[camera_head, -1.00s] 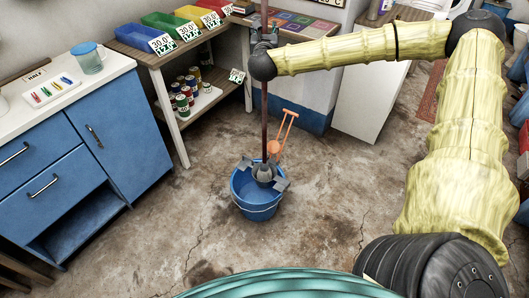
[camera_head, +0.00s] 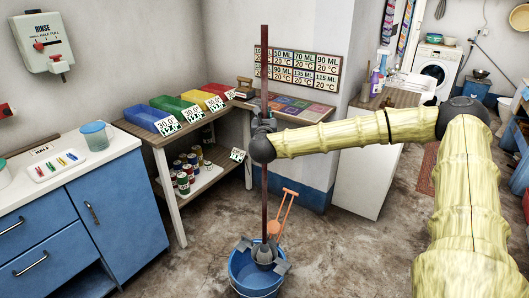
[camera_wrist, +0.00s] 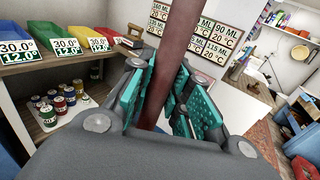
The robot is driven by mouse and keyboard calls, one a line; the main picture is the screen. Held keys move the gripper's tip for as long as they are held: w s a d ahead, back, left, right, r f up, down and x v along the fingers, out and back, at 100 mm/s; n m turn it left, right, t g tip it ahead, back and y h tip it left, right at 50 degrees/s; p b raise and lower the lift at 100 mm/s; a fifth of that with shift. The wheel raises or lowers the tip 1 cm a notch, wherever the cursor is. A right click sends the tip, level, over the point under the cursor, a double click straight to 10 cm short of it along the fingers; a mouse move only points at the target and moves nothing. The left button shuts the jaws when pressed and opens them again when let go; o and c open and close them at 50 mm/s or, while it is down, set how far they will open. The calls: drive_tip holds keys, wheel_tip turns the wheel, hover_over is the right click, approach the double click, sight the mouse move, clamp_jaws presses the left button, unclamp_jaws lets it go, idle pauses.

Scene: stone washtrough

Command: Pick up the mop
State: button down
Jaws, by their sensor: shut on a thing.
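The mop (camera_head: 264,205) has a long reddish-brown handle that stands almost upright. Its grey head (camera_head: 264,252) is at the blue bucket (camera_head: 256,277), at the level of the rim; I cannot tell whether it touches the bucket. My gripper (camera_head: 263,126) is shut on the upper part of the handle. In the wrist view the handle (camera_wrist: 168,75) runs between the teal finger pads of my gripper (camera_wrist: 162,100). The lower end of the mop inside the bucket is hidden.
An orange wringer handle (camera_head: 284,212) rises behind the bucket. A wooden shelf table (camera_head: 160,145) with coloured trays and cans stands to the left. Blue cabinets (camera_head: 125,215) with a white counter are further left. A white cabinet (camera_head: 365,160) stands right. Open floor (camera_head: 350,255) lies right of the bucket.

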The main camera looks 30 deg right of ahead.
sight(264, 50)
wheel_tip(264, 50, up, 9)
drive_tip(key=shift+r+b, duration=0.15)
drive_tip(key=shift+b, duration=0.4)
drive_tip(key=shift+r+p, duration=1.55)
drive_tip(key=shift+r, duration=5.15)
